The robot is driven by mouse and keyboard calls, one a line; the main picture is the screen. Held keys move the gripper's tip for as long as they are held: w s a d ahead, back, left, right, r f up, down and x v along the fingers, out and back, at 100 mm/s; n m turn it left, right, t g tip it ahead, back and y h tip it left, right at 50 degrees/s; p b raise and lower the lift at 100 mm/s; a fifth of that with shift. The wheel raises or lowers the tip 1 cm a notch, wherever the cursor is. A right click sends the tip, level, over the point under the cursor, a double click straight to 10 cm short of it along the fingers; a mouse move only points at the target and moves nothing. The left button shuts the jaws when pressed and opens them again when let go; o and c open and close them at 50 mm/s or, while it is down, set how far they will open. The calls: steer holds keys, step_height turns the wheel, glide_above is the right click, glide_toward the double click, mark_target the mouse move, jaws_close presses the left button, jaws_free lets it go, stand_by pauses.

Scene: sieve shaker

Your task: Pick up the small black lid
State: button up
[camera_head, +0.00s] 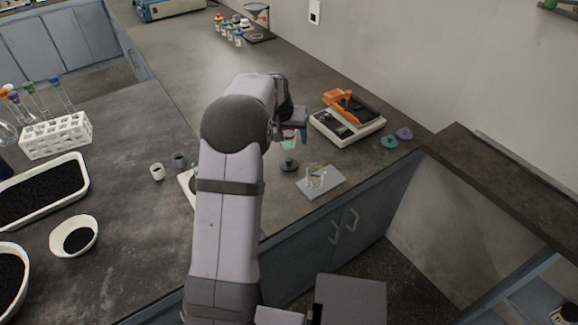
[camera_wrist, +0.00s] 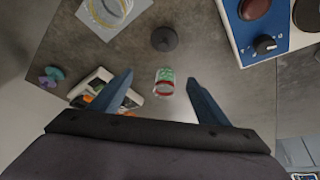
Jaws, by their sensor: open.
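The small black lid (camera_head: 289,165) is a dark round disc with a knob. It lies on the grey bench, and it also shows at the top middle of the wrist view (camera_wrist: 164,39). My gripper (camera_head: 291,124) is over the bench, farther back than the lid. In the wrist view its two blue fingers (camera_wrist: 160,78) are spread apart and hold nothing; the lid appears beyond their tips. A small clear jar with green and red parts (camera_wrist: 165,82) appears between the fingers, apart from both.
A glass dish on a grey plate (camera_head: 330,190) stands right of the lid. A white device with an orange top (camera_head: 347,130) and teal and purple knobbed pieces (camera_head: 389,142) are farther right. A blue box with a dial (camera_wrist: 246,42) is near the lid. Bare bench surrounds the lid.

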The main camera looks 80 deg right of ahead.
steer(key=m, duration=0.1)
glide_toward(289, 159)
steer(key=shift+d+f+y, duration=0.15)
steer(key=shift+d+f, duration=0.2)
steer(key=shift+f, duration=0.25)
steer(key=shift+d+f+y, duration=0.15)
steer(key=shift+d+f, duration=0.2)
steer(key=shift+f, duration=0.3)
steer(key=shift+p+x, duration=1.35)
steer(key=shift+x, duration=2.3)
steer(key=shift+c, duration=0.6)
steer(key=c, duration=1)
